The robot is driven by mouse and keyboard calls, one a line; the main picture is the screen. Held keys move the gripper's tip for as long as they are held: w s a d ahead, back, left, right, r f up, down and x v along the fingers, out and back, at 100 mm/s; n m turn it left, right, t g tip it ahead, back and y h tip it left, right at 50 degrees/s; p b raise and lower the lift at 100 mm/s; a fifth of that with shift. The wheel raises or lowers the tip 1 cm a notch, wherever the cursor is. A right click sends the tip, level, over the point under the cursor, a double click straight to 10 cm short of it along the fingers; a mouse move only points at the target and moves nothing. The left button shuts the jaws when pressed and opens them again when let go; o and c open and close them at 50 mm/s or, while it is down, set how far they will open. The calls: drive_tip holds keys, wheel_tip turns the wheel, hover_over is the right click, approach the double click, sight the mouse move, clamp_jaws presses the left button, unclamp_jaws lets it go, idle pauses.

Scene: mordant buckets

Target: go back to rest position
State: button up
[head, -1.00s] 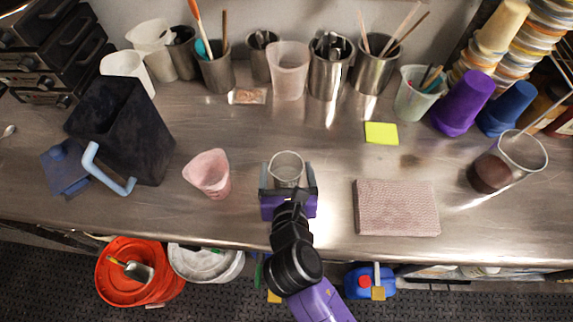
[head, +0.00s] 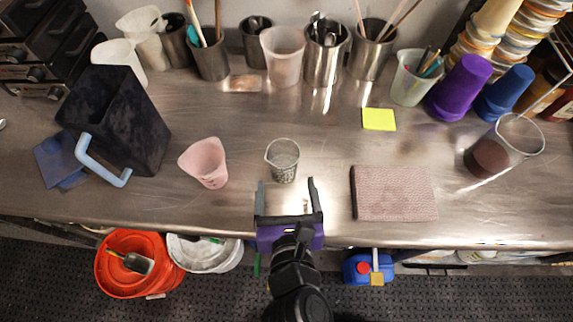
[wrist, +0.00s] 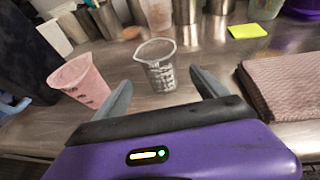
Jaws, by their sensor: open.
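My gripper (head: 287,192) is open and empty at the front edge of the steel counter, its fingers pointing toward the back. A small clear beaker with dark markings (head: 282,160) stands upright on the counter just beyond the fingertips, apart from them. In the wrist view the beaker (wrist: 157,66) stands ahead of and between the two fingers (wrist: 162,88).
A pink cup (head: 206,163) stands left of the beaker and a folded pinkish cloth (head: 394,193) lies to the right. A black pitcher (head: 115,120) is at left, a glass with dark liquid (head: 503,147) at right. Containers line the back. Orange (head: 130,265) and white buckets (head: 205,252) sit below.

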drive_tip(key=shift+a+r+m, duration=0.2)
drive_tip(key=shift+a+m, duration=0.1)
drive_tip(key=shift+m, duration=0.3)
wheel_tip(320, 180, up, 3)
drive_tip(key=s+a+m+y, duration=0.3)
drive_tip(key=m+y, duration=0.2)
drive_tip(key=m, duration=0.6)
drive_tip(key=s+d+m+h, duration=0.3)
drive_tip(key=s+d+m, duration=0.6)
drive_tip(key=d+m, duration=0.3)
drive_tip(key=s+d+r+m+t+h, duration=0.1)
drive_tip(key=s+d+m+h, duration=0.2)
drive_tip(key=s+d+m, duration=0.6)
drive_tip(key=d+m, duration=0.3)
drive_tip(key=shift+s+d+r+m+b, duration=0.2)
drive_tip(key=shift+m+b, duration=0.1)
drive_tip(key=shift+m, duration=0.1)
